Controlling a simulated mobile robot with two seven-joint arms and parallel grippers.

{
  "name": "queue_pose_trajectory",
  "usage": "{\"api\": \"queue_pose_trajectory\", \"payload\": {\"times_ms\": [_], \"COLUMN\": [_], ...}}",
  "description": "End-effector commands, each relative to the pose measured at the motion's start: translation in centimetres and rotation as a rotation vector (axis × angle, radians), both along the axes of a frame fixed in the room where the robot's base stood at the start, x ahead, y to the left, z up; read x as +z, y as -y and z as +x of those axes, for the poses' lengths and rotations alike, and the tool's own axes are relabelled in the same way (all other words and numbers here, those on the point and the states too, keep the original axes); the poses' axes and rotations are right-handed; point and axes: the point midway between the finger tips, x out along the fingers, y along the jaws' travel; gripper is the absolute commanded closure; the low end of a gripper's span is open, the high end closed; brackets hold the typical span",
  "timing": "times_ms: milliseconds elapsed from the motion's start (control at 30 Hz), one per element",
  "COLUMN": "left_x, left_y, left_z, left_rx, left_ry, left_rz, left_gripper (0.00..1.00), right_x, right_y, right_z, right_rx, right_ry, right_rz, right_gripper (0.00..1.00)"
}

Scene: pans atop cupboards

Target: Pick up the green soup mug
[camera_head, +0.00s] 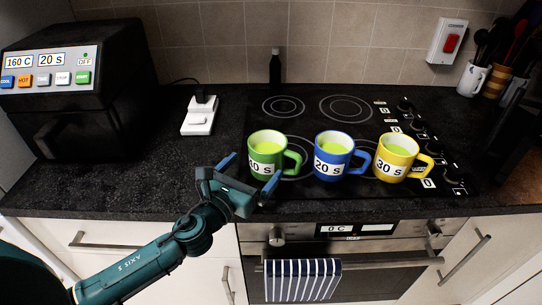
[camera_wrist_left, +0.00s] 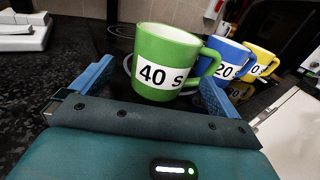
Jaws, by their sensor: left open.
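The green soup mug (camera_head: 266,150) stands upright on the near left part of the black hob, with a white label and its handle to the right. In the left wrist view the green mug (camera_wrist_left: 165,56) shows "40 s" on its label. My left gripper (camera_head: 250,172) is open in front of the mug. Its blue fingers (camera_wrist_left: 150,85) are spread, with the mug beyond and between them; contact cannot be told. My right gripper is not in view.
A blue mug (camera_head: 333,157) and a yellow mug (camera_head: 396,158) stand in a row to the right of the green one. A black air fryer (camera_head: 85,115) is at the left. The counter (camera_head: 150,180) left of the hob is mostly clear.

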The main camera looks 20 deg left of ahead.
Motion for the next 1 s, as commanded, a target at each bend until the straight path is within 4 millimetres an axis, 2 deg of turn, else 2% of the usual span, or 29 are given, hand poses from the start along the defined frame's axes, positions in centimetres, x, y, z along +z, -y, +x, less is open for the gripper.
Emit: {"api": "queue_pose_trajectory", "payload": {"times_ms": [167, 433, 733, 1000], "left_x": [0.1, -0.1, -0.3, -0.2], "left_y": [0.5, 1.8, 1.9, 1.9], "left_z": [1.3, 4.8, 5.3, 5.3], "left_rx": [0.001, -0.001, -0.001, -0.001], "left_ry": [0.000, 0.000, -0.001, -0.001], "left_rz": [-0.003, -0.002, -0.001, -0.001], "left_gripper": [0.00, 0.00, 0.00, 0.21], "right_x": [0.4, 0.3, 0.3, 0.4], "right_y": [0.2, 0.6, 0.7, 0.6], "right_z": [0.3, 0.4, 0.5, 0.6], "right_rx": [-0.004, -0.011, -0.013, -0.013], "right_ry": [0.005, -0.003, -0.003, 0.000], "right_rz": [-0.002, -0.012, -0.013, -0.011], "right_gripper": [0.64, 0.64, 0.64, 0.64]}}
